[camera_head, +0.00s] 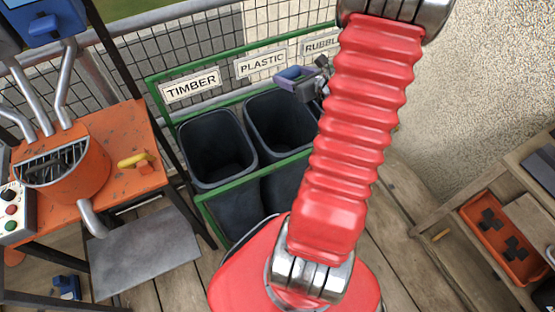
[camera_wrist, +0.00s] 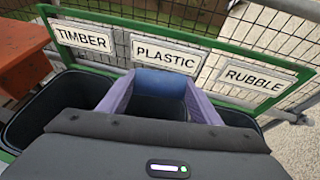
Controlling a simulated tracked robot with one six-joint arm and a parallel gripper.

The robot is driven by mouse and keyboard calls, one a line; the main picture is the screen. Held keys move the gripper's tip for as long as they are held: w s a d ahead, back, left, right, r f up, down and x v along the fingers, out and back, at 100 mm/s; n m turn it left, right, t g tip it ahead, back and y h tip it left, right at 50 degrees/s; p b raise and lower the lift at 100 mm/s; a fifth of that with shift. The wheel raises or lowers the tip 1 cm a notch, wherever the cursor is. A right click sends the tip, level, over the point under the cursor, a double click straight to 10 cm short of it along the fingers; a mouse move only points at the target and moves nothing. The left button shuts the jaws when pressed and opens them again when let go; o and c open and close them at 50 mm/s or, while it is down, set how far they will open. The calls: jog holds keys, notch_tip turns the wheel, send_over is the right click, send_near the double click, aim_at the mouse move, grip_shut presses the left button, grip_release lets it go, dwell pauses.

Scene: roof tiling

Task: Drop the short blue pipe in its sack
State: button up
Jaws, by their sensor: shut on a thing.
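The short blue pipe (camera_wrist: 160,82) is gripped crosswise between the two purple fingers of my gripper (camera_head: 293,76). In the wrist view it shows just below the PLASTIC sign (camera_wrist: 165,55). In the head view my gripper is above the black sack (camera_head: 277,118) under the PLASTIC sign, near its right side, clear of the rim. That sack looks empty where I see into it.
The TIMBER sack (camera_head: 216,146) stands to the left in the same green frame (camera_head: 215,197). The RUBBLE sign (camera_head: 321,45) is partly behind my arm, which hides its sack. An orange bench (camera_head: 125,130) is at left, a wooden shelf unit (camera_head: 430,222) at right.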

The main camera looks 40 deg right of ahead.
jog(key=shift+f, duration=0.65)
jog(key=o, duration=1.1)
jog(key=v, duration=1.3)
jog(key=shift+s+a, duration=0.15)
jog(key=shift+s, duration=0.25)
